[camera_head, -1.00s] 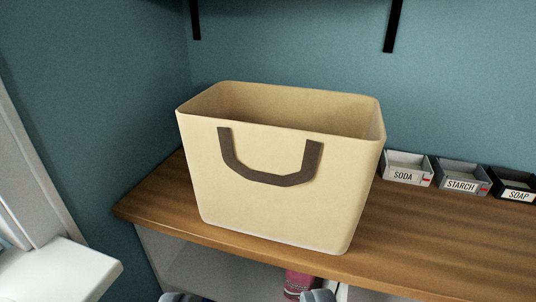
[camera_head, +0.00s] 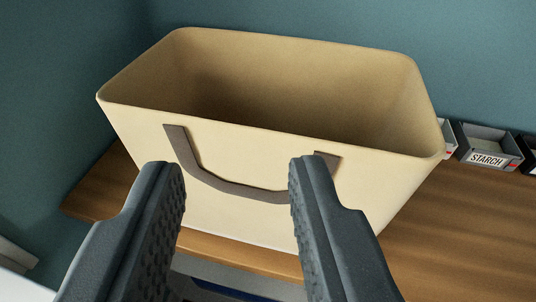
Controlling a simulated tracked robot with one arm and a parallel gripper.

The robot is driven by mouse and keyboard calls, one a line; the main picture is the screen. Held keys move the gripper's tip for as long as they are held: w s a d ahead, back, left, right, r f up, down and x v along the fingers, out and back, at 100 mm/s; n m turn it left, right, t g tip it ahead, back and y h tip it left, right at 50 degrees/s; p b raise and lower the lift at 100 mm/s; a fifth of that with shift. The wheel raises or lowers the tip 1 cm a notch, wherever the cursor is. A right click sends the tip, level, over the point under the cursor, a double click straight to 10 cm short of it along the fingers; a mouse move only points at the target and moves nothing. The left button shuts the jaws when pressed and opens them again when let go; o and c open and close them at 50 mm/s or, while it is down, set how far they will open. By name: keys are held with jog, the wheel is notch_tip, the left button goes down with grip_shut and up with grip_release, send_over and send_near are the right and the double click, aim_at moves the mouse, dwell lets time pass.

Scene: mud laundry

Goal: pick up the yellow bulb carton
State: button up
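No yellow bulb carton can be made out in the current view. A large cream basket (camera_head: 370,170) with a brown strap handle (camera_head: 245,192) stands upright on the wooden counter. The part of its inside that shows looks empty; its floor is hidden behind the front wall. My gripper (camera_head: 238,172) is open and empty, its two dark ribbed fingers spread in front of the basket's handle, with the finger tips overlapping the basket's front face in the picture. I cannot tell whether they touch it.
The wooden counter (camera_head: 465,235) runs to the right and is clear in front of the labelled boxes. A grey starch box (camera_head: 487,147) stands at the right, partly beside another box behind the basket. A teal wall closes off the back.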

notch_tip(320, 180, up, 3)
jog(key=n+g+p, duration=1)
jog(key=g+p, duration=0.1)
jog(key=p, duration=1.6)
send_over(247, 133)
jog(key=n+g+p, duration=0.1)
jog(key=p, duration=0.1)
jog(key=n+g+p, duration=0.2)
jog(key=p, duration=0.1)
jog(key=f+n+g+p, duration=0.1)
jog(key=p, duration=0.2)
jog(key=shift+w+a+g, duration=0.3)
jog(key=shift+a, duration=0.05)
notch_tip(247, 133, down, 7)
jog(key=shift+f+p, duration=0.1)
jog(key=shift+p, duration=0.5)
jog(key=shift+d+f+p, duration=0.2)
jog(key=shift+f+p, duration=0.1)
jog(key=shift+f, duration=1.05)
jog(key=shift+d+f+p, duration=0.15)
jog(key=shift+f+p, duration=0.15)
jog(key=shift+f, duration=1.05)
grip_shut()
